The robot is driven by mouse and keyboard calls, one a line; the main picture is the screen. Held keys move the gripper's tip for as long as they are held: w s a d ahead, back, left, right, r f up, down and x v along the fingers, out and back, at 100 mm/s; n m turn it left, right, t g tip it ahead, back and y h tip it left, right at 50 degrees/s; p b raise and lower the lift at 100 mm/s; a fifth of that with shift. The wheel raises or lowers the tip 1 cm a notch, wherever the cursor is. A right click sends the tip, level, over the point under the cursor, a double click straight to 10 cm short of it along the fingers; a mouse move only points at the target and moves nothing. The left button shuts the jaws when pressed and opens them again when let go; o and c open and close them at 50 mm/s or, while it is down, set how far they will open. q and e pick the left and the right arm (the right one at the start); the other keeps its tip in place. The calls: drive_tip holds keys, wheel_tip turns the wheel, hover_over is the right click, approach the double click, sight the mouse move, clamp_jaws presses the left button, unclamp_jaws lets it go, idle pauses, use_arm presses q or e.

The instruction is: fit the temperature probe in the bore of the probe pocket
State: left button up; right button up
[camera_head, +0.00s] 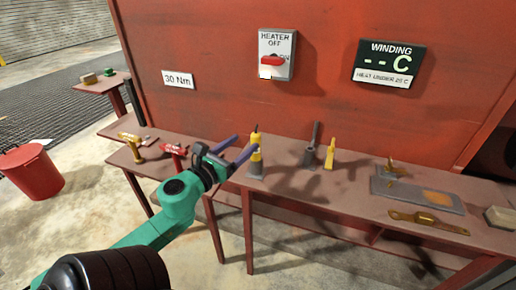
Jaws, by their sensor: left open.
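My left gripper (242,146) is open, its purple-grey fingers spread at the front edge of the long bench. Just right of its fingertips a yellow piece with a dark top (256,150), perhaps the temperature probe, stands upright on a grey base. I cannot tell whether a finger touches it. The space between the fingers looks empty. A small yellow fitting (392,169) stands on a grey plate (388,188) at the right; it may be the probe pocket, but no bore can be made out. My right gripper is not in view.
A dark upright tool (313,146) and a yellow piece (330,154) stand mid-bench. A brass-coloured bar (428,222) and a pale block (499,218) lie at the right. The red wall (220,45) rises close behind. A red bin (32,172) stands on the floor.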

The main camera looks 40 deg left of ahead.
sight(259, 133)
use_arm(q)
drive_tip(key=w, duration=0.8)
drive_tip(key=shift+w+r+p, duration=0.15)
drive_tip(key=shift+w+p, duration=0.1)
drive_tip(key=shift+p, duration=0.05)
drive_tip(key=shift+w, duration=0.4)
drive_tip(key=shift+s, duration=0.1)
drive_tip(key=c, duration=0.3)
clamp_jaws()
